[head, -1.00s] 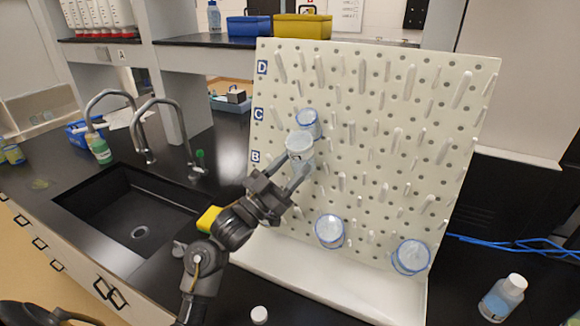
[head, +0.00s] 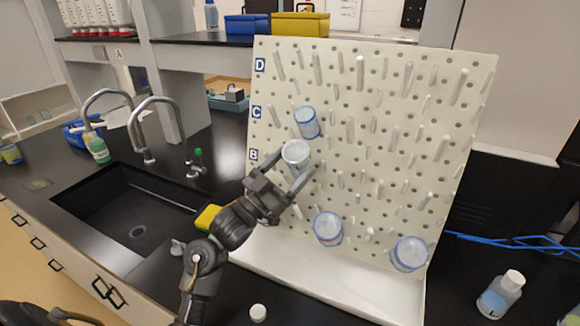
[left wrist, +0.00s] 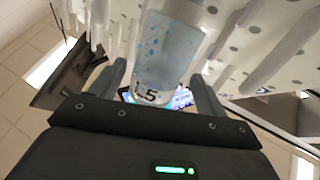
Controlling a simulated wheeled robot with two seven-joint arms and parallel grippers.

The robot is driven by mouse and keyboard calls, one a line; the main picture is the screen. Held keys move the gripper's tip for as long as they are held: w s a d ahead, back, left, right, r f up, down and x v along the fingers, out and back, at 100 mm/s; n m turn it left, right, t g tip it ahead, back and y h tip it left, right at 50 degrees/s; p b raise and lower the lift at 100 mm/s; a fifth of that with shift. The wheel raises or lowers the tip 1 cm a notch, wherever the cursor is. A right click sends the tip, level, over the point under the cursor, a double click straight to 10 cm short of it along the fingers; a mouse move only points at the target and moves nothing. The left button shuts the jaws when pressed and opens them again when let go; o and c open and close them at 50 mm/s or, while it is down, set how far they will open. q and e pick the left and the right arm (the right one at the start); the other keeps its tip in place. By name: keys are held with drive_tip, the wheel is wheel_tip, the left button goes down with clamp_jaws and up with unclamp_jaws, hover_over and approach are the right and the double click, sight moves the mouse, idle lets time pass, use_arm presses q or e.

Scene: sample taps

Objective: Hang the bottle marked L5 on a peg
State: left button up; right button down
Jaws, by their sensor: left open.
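The bottle marked L5 (head: 296,154) is on the pegboard (head: 440,190) beside the B row label, upside down on a peg as far as I can tell. In the left wrist view the clear bottle (left wrist: 168,50) shows blue drops and the mark "L5" near its end. My left gripper (head: 289,184) is open, with its fingers on either side of the bottle's lower part. The fingers (left wrist: 160,85) stand apart from the bottle, with gaps on both sides in the wrist view. The peg under the bottle is hidden. My right gripper is not in view.
Other bottles hang on the board: one above (head: 307,122), one below (head: 328,228) and one at lower right (head: 409,253). Bare pegs surround them. A sink (head: 130,215) is at left.

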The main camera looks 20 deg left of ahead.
use_arm(q)
drive_tip(key=b+v, duration=0.4)
drive_tip(key=v, duration=0.7)
drive_tip(key=shift+w+r, duration=0.1)
drive_tip(key=shift+r, duration=0.1)
